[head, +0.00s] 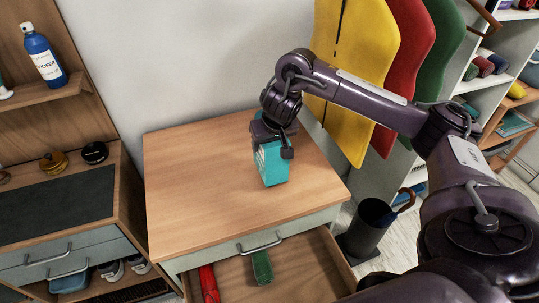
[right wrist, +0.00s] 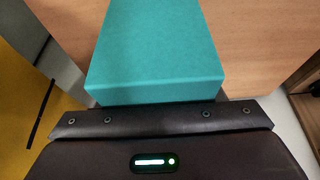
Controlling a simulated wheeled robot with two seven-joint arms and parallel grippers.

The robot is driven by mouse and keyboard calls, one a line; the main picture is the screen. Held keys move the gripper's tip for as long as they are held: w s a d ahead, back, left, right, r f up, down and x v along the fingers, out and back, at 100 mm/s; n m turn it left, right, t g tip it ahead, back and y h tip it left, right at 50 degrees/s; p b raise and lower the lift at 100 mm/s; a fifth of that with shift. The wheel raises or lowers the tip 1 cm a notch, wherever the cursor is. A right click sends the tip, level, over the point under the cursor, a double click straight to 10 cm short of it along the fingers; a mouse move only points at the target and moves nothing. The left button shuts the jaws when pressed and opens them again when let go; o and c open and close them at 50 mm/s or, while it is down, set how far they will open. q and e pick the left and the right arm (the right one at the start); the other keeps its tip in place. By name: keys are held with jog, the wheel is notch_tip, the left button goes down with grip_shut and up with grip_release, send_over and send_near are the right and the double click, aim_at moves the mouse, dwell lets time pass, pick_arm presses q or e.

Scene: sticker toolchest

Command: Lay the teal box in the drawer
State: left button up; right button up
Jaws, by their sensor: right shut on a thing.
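The teal box (head: 271,164) is upright at the wooden top of the chest (head: 195,185); I cannot tell whether it touches the top. My right gripper (head: 270,140) is shut on the box's upper part from above. In the right wrist view the teal box (right wrist: 155,50) fills the middle, just beyond the gripper's dark edge. The drawer (head: 312,265) below the chest top is pulled open. A red item (head: 208,284) and a green item (head: 262,267) lie in it, with bare wood to their right. My left gripper is not in view.
A dark bin (head: 368,228) with an umbrella stands right of the chest. Yellow, red and green boards (head: 362,60) lean behind it. A cabinet with a dark mat (head: 55,207) stands at the left. The chest top around the box is clear.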

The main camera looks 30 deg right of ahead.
notch_tip(320, 180, down, 3)
jog(key=shift+s+f+b, duration=0.1)
jog(key=shift+b, duration=0.75)
jog(key=shift+f, duration=0.1)
jog(key=o, duration=1.1)
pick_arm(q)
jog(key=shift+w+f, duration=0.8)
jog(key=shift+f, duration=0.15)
